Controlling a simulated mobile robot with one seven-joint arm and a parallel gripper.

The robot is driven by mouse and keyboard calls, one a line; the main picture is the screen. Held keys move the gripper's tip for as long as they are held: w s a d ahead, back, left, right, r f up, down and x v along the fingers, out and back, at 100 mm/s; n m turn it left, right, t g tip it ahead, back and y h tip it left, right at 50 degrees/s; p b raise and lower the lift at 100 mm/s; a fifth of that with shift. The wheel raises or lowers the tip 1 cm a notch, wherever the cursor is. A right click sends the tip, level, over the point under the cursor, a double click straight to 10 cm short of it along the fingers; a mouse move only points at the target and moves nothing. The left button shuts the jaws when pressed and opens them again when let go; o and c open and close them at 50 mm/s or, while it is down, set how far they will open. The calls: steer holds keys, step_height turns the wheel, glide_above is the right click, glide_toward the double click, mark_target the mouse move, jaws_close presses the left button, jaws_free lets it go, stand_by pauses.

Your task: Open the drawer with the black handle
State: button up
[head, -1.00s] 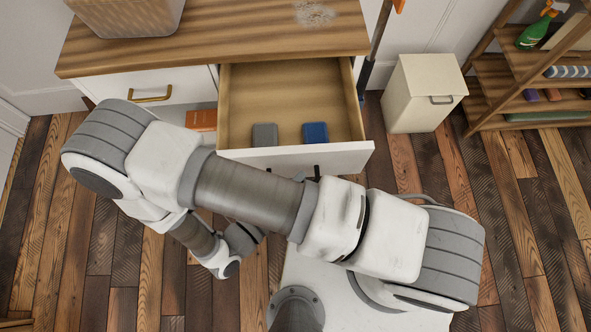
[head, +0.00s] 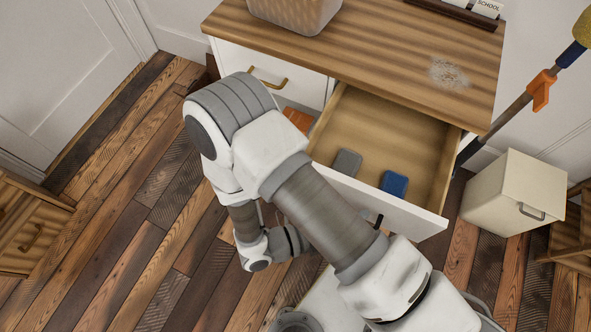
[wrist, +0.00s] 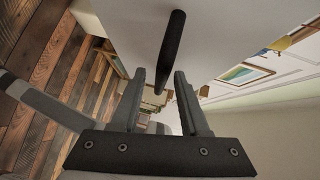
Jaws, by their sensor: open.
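The drawer (head: 432,215) stands pulled out from the cabinet, its inside showing. A grey block (head: 346,162) and a blue block (head: 394,184) lie in it near the front. A bit of its black handle (head: 372,218) shows past my arm in the head view; my arm hides the rest. In the wrist view the black handle (wrist: 173,45) is a bar on the pale drawer front. My gripper (wrist: 159,74) is open, its two fingers on either side of the bar's near end in the picture. I cannot tell whether they touch it. My gripper is hidden in the head view.
The cabinet's wooden top (head: 380,55) carries a woven basket (head: 296,12). A closed drawer with a brass handle (head: 268,80) is to the left, with an orange thing (head: 298,120) below. A cream bin (head: 513,192) stands at right. The plank floor at left is largely clear.

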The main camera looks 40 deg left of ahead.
steer(key=p+v, duration=0.1)
steer(key=v, duration=1.6)
steer(key=shift+a, duration=0.2)
steer(key=shift+s+r, duration=0.1)
steer(key=shift+s, duration=0.1)
